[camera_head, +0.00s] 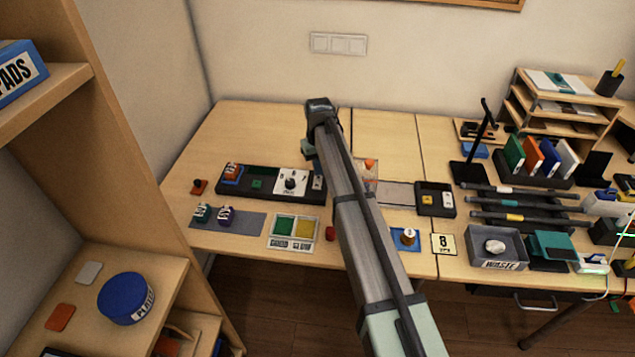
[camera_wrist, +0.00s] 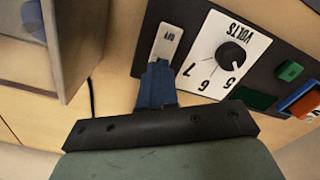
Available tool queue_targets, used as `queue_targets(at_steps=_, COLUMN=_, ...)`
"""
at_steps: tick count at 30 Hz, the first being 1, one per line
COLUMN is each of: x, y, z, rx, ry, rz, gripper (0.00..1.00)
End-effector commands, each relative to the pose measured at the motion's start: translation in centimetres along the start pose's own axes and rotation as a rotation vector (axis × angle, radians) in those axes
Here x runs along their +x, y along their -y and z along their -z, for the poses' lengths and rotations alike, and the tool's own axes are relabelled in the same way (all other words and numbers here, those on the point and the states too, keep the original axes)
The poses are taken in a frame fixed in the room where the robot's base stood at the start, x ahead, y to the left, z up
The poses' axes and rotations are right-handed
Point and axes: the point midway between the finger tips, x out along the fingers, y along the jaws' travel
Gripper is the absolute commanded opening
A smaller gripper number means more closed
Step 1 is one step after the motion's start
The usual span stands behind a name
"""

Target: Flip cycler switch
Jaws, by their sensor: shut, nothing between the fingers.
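The black cycler unit (camera_head: 262,194) lies at the left of the desk, with a white dial plate (camera_head: 290,178) and a small pale switch (camera_head: 318,182) at its right end. In the wrist view the switch (camera_wrist: 168,42) is a light rocker marked OFF, beside the VOLTS dial (camera_wrist: 231,55). My gripper (camera_wrist: 158,68) is shut and empty. Its blue fingertips are right at the switch's near end and overlap it in the picture; I cannot tell whether they touch. In the head view my arm hides the fingertips.
A red-orange piece in a blue holder (camera_head: 232,173) sits at the unit's left end. A green and yellow pad (camera_head: 293,231) and a grey mat (camera_head: 245,222) with two small items lie in front.

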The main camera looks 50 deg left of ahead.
Motion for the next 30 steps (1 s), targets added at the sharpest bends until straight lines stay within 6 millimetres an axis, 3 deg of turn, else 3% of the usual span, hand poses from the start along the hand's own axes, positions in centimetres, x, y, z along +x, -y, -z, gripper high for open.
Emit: queue_targets(at_steps=30, x=1.2, y=0.0, z=0.0, rx=0.0, ry=0.0, rz=0.0, gripper=0.0)
